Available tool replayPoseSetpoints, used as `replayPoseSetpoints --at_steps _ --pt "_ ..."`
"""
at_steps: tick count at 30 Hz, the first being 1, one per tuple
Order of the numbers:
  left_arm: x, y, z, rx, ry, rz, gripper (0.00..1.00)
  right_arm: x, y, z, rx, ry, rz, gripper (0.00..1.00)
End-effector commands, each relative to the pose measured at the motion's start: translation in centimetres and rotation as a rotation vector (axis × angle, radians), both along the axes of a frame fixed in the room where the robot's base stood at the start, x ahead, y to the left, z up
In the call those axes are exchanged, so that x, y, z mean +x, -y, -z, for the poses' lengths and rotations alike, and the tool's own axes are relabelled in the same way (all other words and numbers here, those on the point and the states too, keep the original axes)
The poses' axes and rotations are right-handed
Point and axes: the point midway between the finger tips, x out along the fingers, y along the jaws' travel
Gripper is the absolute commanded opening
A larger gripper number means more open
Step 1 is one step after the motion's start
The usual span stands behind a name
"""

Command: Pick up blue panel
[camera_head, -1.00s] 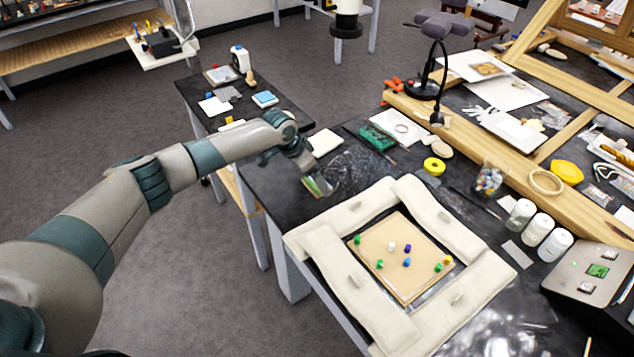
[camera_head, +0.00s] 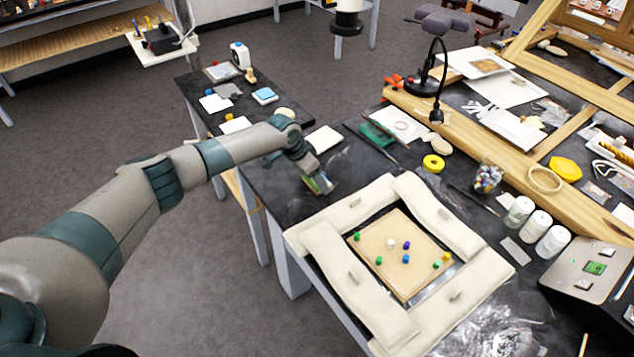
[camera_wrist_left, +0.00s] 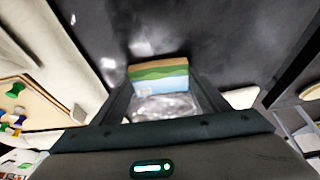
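A small painted panel (camera_wrist_left: 158,76) with brown, green and light-blue bands spans between the fingertips of my left gripper (camera_wrist_left: 160,88) in the left wrist view. The gripper looks shut on its side edges. In the head view, my left gripper (camera_head: 312,176) and the panel (camera_head: 321,183) are over the dark table, just beyond the far left corner of the padded frame; any gap below the panel is hard to tell. A light-blue square (camera_head: 265,95) lies on the small side table. My right gripper is not in view.
Cream padded bolsters (camera_head: 352,211) surround a tan board (camera_head: 400,262) with several coloured pins. A green box (camera_head: 377,133), yellow tape roll (camera_head: 433,162) and white jars (camera_head: 537,228) stand further right. A lamp (camera_head: 430,85) rises at the back.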

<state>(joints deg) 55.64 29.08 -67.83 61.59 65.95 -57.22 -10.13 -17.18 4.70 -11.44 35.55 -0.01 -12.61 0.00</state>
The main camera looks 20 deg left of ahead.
Motion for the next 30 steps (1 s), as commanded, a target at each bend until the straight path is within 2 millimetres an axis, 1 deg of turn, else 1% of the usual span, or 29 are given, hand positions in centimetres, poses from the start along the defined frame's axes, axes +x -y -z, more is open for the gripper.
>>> replayPoseSetpoints --at_steps 10,14,19,22,24,26,30 --pt "0.0 0.0 -0.1 -0.001 0.001 0.000 0.46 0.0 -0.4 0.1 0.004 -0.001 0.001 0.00" --pt "0.1 0.0 -0.7 -0.001 0.003 0.002 0.46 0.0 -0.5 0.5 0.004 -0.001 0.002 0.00" --pt "0.1 0.0 -2.3 0.000 0.005 0.002 0.46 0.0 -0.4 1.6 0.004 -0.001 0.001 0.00" --pt "0.1 0.0 -4.0 -0.001 0.007 0.002 0.46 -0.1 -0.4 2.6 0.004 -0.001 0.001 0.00" --pt "-0.5 1.4 -4.6 -0.003 0.003 0.007 0.46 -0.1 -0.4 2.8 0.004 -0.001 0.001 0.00" --pt "-0.9 2.3 -5.2 -0.001 0.004 0.007 0.46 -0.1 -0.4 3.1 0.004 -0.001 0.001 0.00" --pt "-2.1 4.8 -6.8 -0.001 0.006 0.006 0.46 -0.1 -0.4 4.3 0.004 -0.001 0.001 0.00"
